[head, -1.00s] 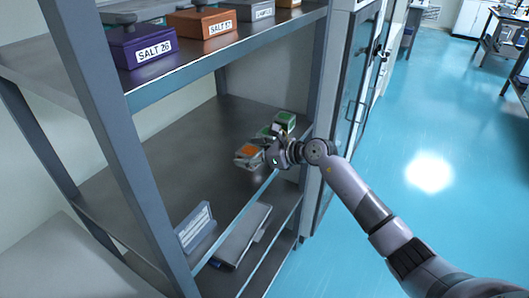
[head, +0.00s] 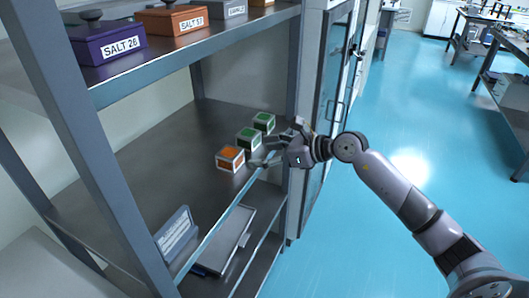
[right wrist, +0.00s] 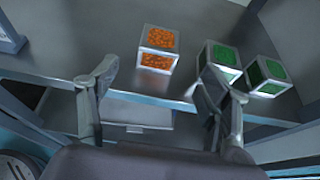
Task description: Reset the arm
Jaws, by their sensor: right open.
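My right gripper (head: 277,145) is open and empty at the front edge of the middle shelf (head: 165,150). It also shows in the right wrist view (right wrist: 155,100), its two fingers spread apart. An orange-filled box (head: 230,159) and two green-filled boxes, one nearer (head: 249,138) and one farther (head: 264,122), stand in a row on this shelf, just left of the gripper. In the right wrist view the orange box (right wrist: 158,50) lies beyond the gap between the fingers, and the right finger partly covers a green box (right wrist: 221,57). My left gripper is out of view.
The upper shelf holds a purple box labelled SALT 26 (head: 108,42), an orange box (head: 172,20) and others. A sign (head: 176,232) stands at the shelf's near front. A glass-door cabinet (head: 325,100) stands right of the rack. The blue floor (head: 400,120) is open.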

